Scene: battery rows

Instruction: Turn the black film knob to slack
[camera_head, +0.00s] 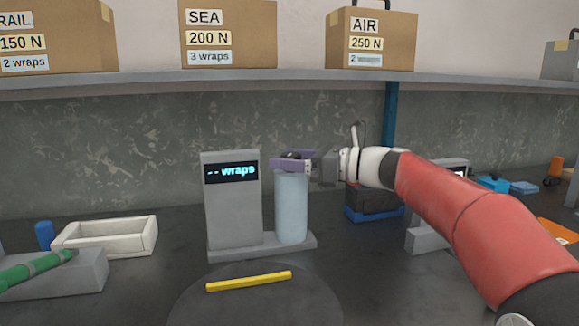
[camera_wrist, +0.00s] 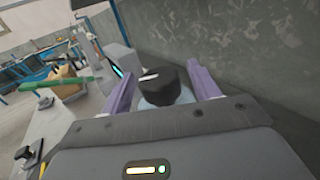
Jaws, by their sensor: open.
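The black film knob (camera_wrist: 160,86) sits on top of the pale blue film roll (camera_head: 291,208). A light mark shows on the knob's top in the wrist view. In the head view the knob (camera_head: 291,155) is partly hidden by my gripper (camera_head: 293,161). My gripper's purple fingers are open, one on each side of the knob. In the wrist view my gripper (camera_wrist: 163,88) shows gaps between the fingers and the knob. The grey wrapping unit (camera_head: 232,210) stands left of the roll, and its display reads "-- wraps".
A yellow bar (camera_head: 249,281) lies on a dark round plate (camera_head: 255,305) in front. A white tray (camera_head: 105,237) and a grey block with a green rod (camera_head: 36,268) are at left. Above, a shelf (camera_head: 290,78) holds boxes labelled RAIL, SEA and AIR.

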